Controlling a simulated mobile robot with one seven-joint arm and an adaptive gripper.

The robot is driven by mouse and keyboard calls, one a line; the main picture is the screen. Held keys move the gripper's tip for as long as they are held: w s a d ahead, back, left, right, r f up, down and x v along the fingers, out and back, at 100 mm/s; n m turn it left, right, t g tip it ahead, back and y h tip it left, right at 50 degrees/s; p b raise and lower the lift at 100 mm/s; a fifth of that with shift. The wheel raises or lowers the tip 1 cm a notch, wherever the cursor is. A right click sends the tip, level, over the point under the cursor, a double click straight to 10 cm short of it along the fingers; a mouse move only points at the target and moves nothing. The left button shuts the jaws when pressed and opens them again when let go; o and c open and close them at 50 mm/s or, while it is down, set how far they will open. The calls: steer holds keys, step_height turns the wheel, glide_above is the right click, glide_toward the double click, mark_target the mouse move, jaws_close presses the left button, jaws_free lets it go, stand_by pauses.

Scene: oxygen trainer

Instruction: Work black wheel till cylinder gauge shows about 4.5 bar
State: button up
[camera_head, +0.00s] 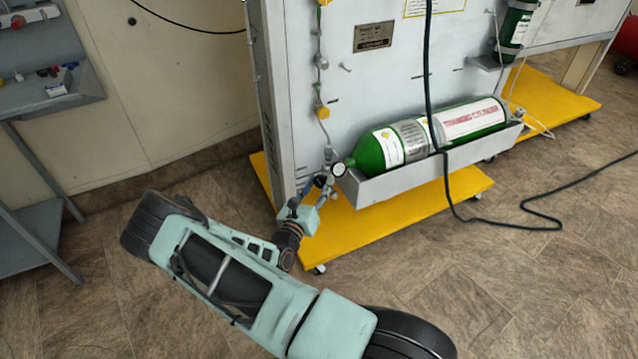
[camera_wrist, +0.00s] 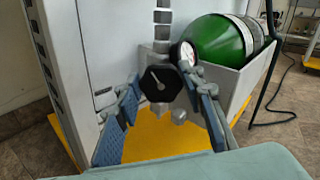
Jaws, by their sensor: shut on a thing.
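The green cylinder (camera_head: 372,153) lies on its side in a grey trough on the panel; its rounded end shows in the wrist view (camera_wrist: 215,40). A round white-faced cylinder gauge (camera_head: 338,169) sits at the cylinder's valve end, also seen in the wrist view (camera_wrist: 187,54). Its reading is too small to make out. The black wheel (camera_wrist: 160,84), with a light pointer-like mark on its face, is left of the gauge and slightly lower. My gripper (camera_wrist: 164,92) is shut on the black wheel, a finger on each side. In the head view my gripper (camera_head: 312,190) partly hides the wheel.
Metal pipework with yellow fittings (camera_head: 322,112) runs up the panel above the valve. A yellow base plate (camera_head: 375,225) lies below. A black cable (camera_head: 427,75) hangs in front of the cylinder. A grey side cart (camera_head: 40,225) stands at left.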

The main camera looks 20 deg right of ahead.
steer(key=shift+f, duration=0.1)
steer(key=o, duration=1.2)
steer(key=shift+c, duration=0.2)
steer(key=shift+s+a, duration=0.1)
steer(key=v, duration=1.1)
steer(key=shift+s+a, duration=0.25)
steer(key=shift+a, duration=0.05)
